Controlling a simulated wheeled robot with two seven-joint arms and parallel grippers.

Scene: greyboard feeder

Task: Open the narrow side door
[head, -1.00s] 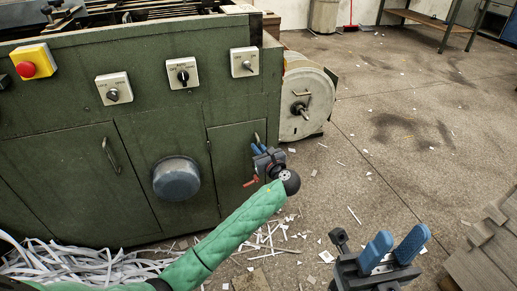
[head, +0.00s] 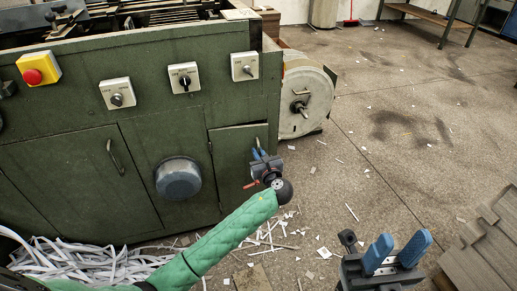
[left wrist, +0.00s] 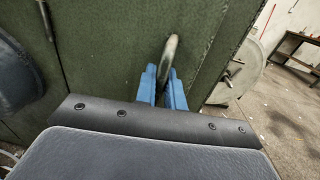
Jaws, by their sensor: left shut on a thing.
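The narrow side door (head: 228,165) is the green panel at the right end of the machine's front. A thin line shows along its top edge; I cannot tell surely whether it stands slightly ajar. Its upright metal handle (left wrist: 169,55) is near the door's right side. My left gripper (head: 260,154) is shut on this handle. In the left wrist view the blue fingers (left wrist: 162,88) sit on both sides of the handle's lower part. My right gripper (head: 397,252) is open and empty, low at the right, away from the door.
A wider door with a handle (head: 115,157) and a round dark knob-like cover (head: 178,178) are left of the narrow door. A pale reel (head: 306,101) stands right of the machine. Paper strips (head: 85,262) lie at the base.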

